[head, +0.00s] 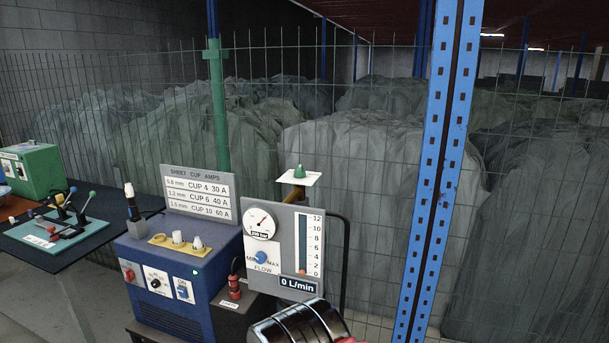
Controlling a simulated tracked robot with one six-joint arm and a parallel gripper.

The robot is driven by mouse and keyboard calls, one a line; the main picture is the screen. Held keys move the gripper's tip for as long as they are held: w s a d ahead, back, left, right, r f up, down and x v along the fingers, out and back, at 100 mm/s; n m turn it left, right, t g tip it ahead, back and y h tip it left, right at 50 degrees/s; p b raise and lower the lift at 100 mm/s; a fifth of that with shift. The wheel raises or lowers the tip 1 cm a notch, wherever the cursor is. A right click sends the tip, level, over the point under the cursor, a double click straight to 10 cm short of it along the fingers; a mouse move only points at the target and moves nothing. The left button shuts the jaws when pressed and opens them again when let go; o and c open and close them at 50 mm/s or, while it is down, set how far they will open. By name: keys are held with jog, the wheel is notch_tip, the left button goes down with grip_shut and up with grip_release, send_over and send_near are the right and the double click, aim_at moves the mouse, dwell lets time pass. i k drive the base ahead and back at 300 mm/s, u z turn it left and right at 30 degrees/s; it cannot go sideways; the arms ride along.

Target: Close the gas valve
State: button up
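A gas panel (284,229) stands near the middle of the head view. It carries a round pressure gauge (260,223), a blue flow knob (261,257) marked MIN and MAX, and a flow tube (303,243) with its orange float at the bottom. Its display (298,284) reads 0 L/min. A green knob (299,171) rises above a white plate (298,179) just over the panel. I cannot tell from the picture which knob is the gas valve or how far either is turned. My gripper's fingers are not in view.
A blue machine (175,265) with switches and yellow-based cups stands left of the panel, under a SHEET CUP AMPS sign (198,191). A blue post (437,170) and wire fence stand behind. A table with levers (62,222) is left.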

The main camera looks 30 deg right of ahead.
aim_at(299, 173)
jog(key=z, duration=0.05)
jog(key=k, duration=1.05)
jog(key=u, duration=0.45)
jog(key=i, duration=2.35)
jog(key=z, duration=0.55)
